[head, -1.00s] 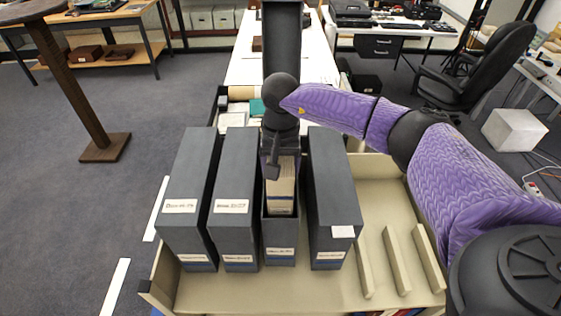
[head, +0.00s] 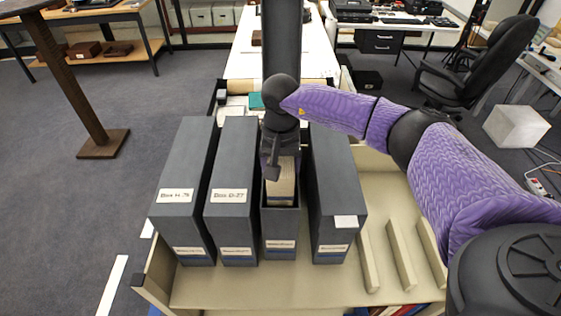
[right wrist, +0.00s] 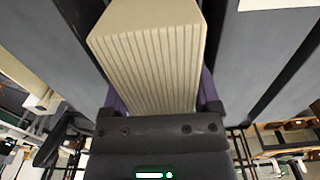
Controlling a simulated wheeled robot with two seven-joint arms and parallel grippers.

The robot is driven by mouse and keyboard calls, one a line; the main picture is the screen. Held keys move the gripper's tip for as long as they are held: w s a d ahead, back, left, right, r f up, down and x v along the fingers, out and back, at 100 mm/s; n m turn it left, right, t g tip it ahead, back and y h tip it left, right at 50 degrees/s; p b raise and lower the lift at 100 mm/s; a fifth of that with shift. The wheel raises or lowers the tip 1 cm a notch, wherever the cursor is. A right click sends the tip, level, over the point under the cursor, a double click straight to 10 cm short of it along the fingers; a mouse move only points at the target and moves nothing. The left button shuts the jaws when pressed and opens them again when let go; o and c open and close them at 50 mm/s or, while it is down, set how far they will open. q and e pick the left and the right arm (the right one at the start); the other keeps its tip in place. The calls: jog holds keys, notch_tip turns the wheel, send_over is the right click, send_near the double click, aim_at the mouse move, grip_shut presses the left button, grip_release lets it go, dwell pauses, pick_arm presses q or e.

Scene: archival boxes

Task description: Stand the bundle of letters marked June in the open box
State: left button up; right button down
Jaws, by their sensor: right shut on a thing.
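The bundle of letters (head: 284,186) is cream with thin page edges; no June marking is legible. My right gripper (head: 272,165) is shut on it from above, and the bundle stands upright with its lower part inside the open box (head: 280,236). The box is dark grey, narrow and open at the top, with a label low on its front. In the right wrist view the bundle (right wrist: 155,50) lies between the fingers (right wrist: 160,98), with grey box walls on both sides. The bundle's lower end is hidden by the box front. My left gripper is not in view.
Two closed grey boxes stand left of the open box, the far-left one (head: 182,205) and its neighbour (head: 232,205). Another grey box (head: 335,200) stands close on the right. The cream cart top (head: 340,287) has low dividers (head: 400,255) and free slots at right.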

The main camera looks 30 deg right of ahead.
jog(key=shift+f+b, duration=0.4)
jog(key=shift+f, duration=0.15)
grip_release()
jog(key=shift+r+p, duration=2.1)
jog(key=shift+r, duration=1)
jog(key=shift+f, duration=0.1)
